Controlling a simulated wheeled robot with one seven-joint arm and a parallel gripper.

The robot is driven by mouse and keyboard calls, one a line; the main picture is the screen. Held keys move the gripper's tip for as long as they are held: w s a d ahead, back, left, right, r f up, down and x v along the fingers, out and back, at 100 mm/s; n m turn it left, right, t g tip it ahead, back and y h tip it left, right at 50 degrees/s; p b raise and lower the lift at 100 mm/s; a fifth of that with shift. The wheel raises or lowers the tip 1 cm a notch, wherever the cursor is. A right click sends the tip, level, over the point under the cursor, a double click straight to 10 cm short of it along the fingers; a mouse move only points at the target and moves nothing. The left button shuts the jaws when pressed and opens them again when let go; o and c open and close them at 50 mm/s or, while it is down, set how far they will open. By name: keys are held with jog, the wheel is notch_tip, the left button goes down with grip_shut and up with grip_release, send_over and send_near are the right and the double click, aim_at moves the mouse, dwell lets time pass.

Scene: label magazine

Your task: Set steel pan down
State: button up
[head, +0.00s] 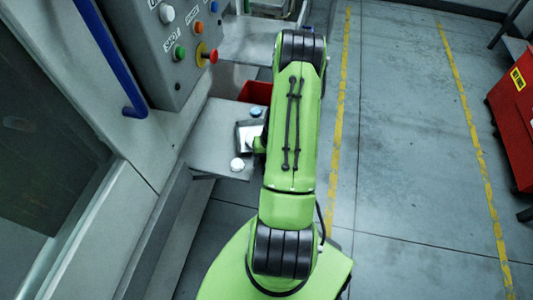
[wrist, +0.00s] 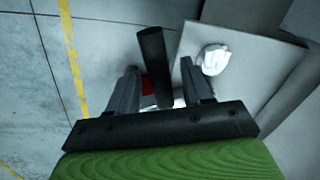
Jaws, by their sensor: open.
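The steel pan (head: 249,134) rests on a grey shelf (head: 212,136) beside the machine, partly hidden behind my arm in the head view. In the wrist view a dark bar (wrist: 153,58), which looks like the pan's handle, stands between the two fingers of my gripper (wrist: 158,67). The fingers are open, with a visible gap on each side of the bar. The pan's body is mostly hidden in the wrist view. In the head view my arm hides the fingers.
A white lumpy item (head: 237,164) lies near the shelf's front edge and also shows in the wrist view (wrist: 213,60). A blue-and-white item (head: 256,111) and a red bin (head: 255,92) are behind the pan. A control panel (head: 180,40) rises at left.

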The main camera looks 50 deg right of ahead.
jog(key=shift+f, duration=0.3)
grip_shut()
jog(key=shift+w, duration=0.15)
jog(key=shift+w+a, duration=0.45)
jog(key=shift+w, duration=0.4)
jog(key=shift+w+a, duration=0.4)
jog(key=shift+w, duration=0.45)
jog(key=shift+o, duration=0.7)
grip_release()
